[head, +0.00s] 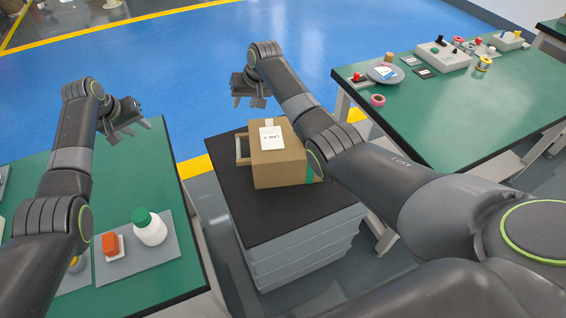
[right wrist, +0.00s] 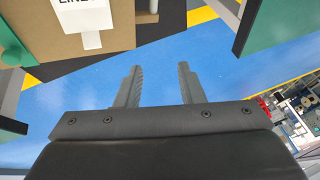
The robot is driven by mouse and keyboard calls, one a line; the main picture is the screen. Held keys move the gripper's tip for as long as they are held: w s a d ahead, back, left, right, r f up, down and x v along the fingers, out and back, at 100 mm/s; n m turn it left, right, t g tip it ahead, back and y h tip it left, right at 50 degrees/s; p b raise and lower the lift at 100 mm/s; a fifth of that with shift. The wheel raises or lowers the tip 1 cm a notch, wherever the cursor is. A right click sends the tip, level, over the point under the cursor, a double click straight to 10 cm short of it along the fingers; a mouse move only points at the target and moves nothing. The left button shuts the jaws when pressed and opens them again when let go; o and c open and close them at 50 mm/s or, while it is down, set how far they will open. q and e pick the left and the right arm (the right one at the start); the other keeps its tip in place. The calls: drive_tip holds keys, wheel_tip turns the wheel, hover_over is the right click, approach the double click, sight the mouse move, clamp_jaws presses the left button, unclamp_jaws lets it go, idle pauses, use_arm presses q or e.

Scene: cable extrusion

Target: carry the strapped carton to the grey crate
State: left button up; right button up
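The brown carton (head: 275,170) sits on a black-topped grey stack (head: 290,265) between the two benches. It has a white label (head: 271,137), a green patch or strap at its right side, and a tan handle-like frame (head: 242,148) on its left. My right forearm hides its right part. My right gripper (head: 250,100) is open and empty beyond the carton. In the right wrist view the carton (right wrist: 110,35) shows at upper left, apart from the fingers (right wrist: 157,78). My left gripper (head: 130,122) is open and empty above the left bench. I cannot identify a separate grey crate.
The left green bench (head: 150,275) holds a grey mat with a white bottle (head: 149,227) and an orange item (head: 110,244). The right green bench (head: 470,110) holds trays, tape rolls and small parts. Blue floor (head: 200,60) beyond is clear.

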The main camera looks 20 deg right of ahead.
drive_tip(key=v, duration=1)
drive_tip(key=shift+s+d+r, duration=0.15)
drive_tip(key=shift+s+d, duration=0.1)
drive_tip(key=shift+d, duration=0.2)
